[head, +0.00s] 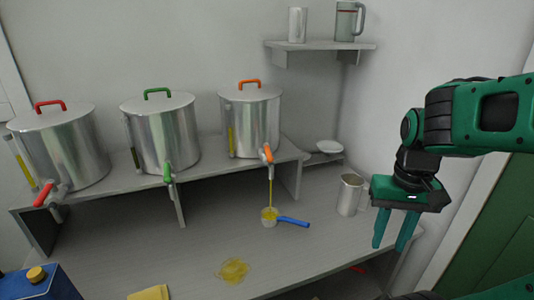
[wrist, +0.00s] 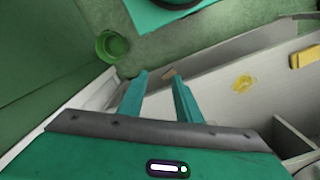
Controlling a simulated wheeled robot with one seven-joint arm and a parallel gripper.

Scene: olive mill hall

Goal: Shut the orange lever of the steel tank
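The steel tank with the orange lid handle (head: 252,115) stands at the right end of the raised shelf. Its orange lever (head: 268,153) is at the tap low on its front. A thin yellow stream of oil runs from this tap into a small cup with a blue handle (head: 292,221). My gripper (head: 391,246) is open and empty, pointing down at the right of the bench, well to the right of the lever. Its two fingers show apart in the wrist view (wrist: 160,74). The orange lever does not show in the wrist view.
Tanks with a green lever (head: 168,172) and a red lever (head: 44,195) stand to the left. A metal mug (head: 349,195) stands between the cup and my gripper. An oil puddle (head: 233,270) and a yellow cloth (head: 149,293) lie in front. A wall shelf (head: 318,46) hangs above.

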